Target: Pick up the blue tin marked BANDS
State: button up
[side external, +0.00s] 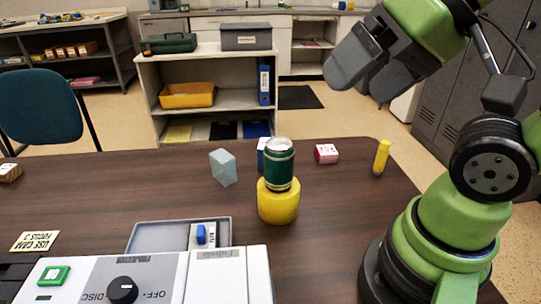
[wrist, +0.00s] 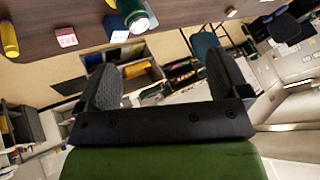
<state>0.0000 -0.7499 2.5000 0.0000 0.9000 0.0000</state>
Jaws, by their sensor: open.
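A small blue object (side external: 261,154) stands on the dark table behind the green can, which hides most of it; I cannot read BANDS on it, so I cannot tell if it is the tin. In the wrist view a blue patch (wrist: 119,36) shows beside the green can at the table's edge. My gripper (side external: 362,72) is open and empty, high above the table's right far side, well up and right of the blue object. In the wrist view its two fingers (wrist: 162,80) are spread apart with nothing between them.
A green can (side external: 279,168) stands on a yellow cylinder (side external: 278,205), crowding the blue object. A pale blue block (side external: 223,167), a pink-red box (side external: 326,153) and a yellow tube (side external: 381,157) stand nearby. A grey tray (side external: 147,234) and a white control panel fill the front.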

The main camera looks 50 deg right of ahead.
jog(key=w+d+f+n+g+h, duration=0.2)
jog(key=w+d+n, duration=0.1)
jog(key=w+n, duration=0.45)
jog(key=w+d+f+n+g+h, duration=0.1)
jog(key=w+d+f+n+h, duration=0.2)
jog(key=w+n, duration=0.45)
jog(key=w+d+f+n, duration=0.2)
jog(key=w+f+n, duration=0.1)
jog(key=f+n, duration=0.1)
jog(key=w+d+f+n+g, duration=0.1)
jog(key=w+d+f+n, duration=0.1)
jog(key=w+f+n, duration=0.1)
jog(key=w+d+f+n, duration=0.2)
jog(key=w+f+n, duration=0.1)
jog(key=f+n, duration=0.3)
jog(key=shift+w+d+f+g+h, duration=0.1)
jog(key=shift+w+f+g+h, duration=0.1)
jog(key=shift+f+g+h, duration=0.4)
jog(key=x, duration=0.4)
jog(key=shift+a+x, duration=0.15)
jog(key=shift+x, duration=1.4)
jog(key=shift+a+x, duration=0.15)
jog(key=shift+x, duration=1.45)
jog(key=shift+w, duration=0.15)
jog(key=shift+c, duration=0.2)
